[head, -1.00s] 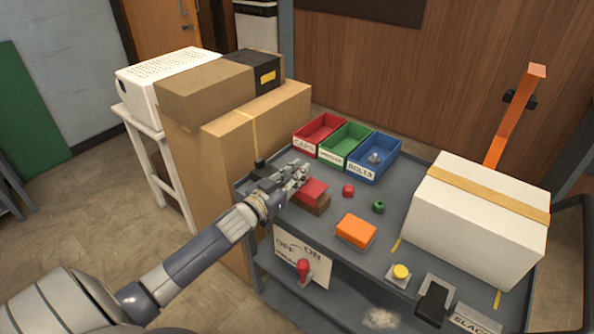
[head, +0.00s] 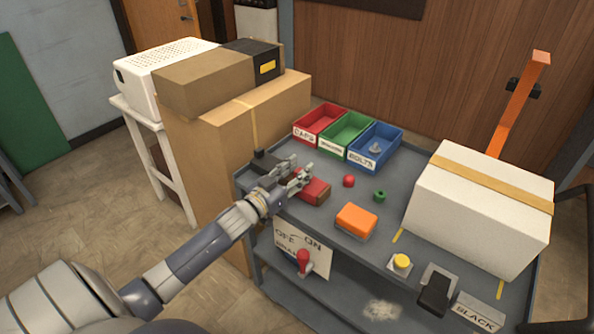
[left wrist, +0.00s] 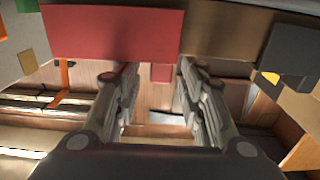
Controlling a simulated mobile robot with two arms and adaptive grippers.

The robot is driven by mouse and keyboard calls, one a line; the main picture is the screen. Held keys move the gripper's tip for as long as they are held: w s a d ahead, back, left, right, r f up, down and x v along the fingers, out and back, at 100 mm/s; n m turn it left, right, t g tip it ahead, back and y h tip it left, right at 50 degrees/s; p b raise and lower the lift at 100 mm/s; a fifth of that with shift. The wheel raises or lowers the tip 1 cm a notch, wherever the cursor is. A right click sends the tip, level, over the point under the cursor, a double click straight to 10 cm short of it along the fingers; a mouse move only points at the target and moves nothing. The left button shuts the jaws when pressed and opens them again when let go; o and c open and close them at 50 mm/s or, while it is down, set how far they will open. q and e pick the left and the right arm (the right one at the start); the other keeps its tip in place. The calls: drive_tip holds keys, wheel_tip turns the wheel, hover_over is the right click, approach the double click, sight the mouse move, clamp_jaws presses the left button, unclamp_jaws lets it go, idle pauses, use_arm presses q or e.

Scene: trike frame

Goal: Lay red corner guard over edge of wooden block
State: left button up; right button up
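The red corner guard (head: 314,191) is at the brown wooden block (head: 325,197), near the left edge of the cart top. Its red face covers part of the block, and brown shows at the right end. My left gripper (head: 300,178) is just left of and above the guard, fingers apart. In the left wrist view the guard (left wrist: 110,32) and wooden block (left wrist: 226,30) lie beyond the fingertips. The gripper (left wrist: 158,85) shows a wide gap, with no held object visible. Exact contact is hidden. My right gripper is out of view.
Red, green and blue bins (head: 347,134) stand behind. A red cap (head: 348,181), green cap (head: 379,195) and orange block (head: 356,221) lie to the right. A white box (head: 480,215) fills the right side. Cardboard boxes (head: 215,130) stand at left.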

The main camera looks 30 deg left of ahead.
use_arm(q)
drive_tip(key=s+a, duration=0.1)
drive_tip(key=s, duration=1.1)
idle(0.7)
drive_tip(key=s+f+g+y, duration=0.1)
drive_tip(key=s+f+g, duration=0.25)
drive_tip(key=f, duration=0.85)
drive_tip(key=s+f+n+g+y, duration=0.15)
drive_tip(key=s+f, duration=0.25)
drive_tip(key=f, duration=0.7)
drive_tip(key=s+f+g, duration=0.3)
drive_tip(key=s+f, duration=0.1)
drive_tip(key=f, duration=0.8)
drive_tip(key=s+d+f+m+g, duration=0.1)
drive_tip(key=s+d+f+g, duration=0.2)
drive_tip(key=s, duration=0.6)
drive_tip(key=s+d+f+m+g+h, duration=0.1)
drive_tip(key=s+d+f+g, duration=0.2)
drive_tip(key=s+d+f, duration=0.4)
drive_tip(key=s+d+f+m+g, duration=0.1)
drive_tip(key=s+d+f+g, duration=0.2)
drive_tip(key=s+f, duration=0.6)
drive_tip(key=s+d, duration=0.2)
drive_tip(key=s, duration=0.2)
drive_tip(key=shift+f+p, duration=0.3)
drive_tip(key=shift+f, duration=0.1)
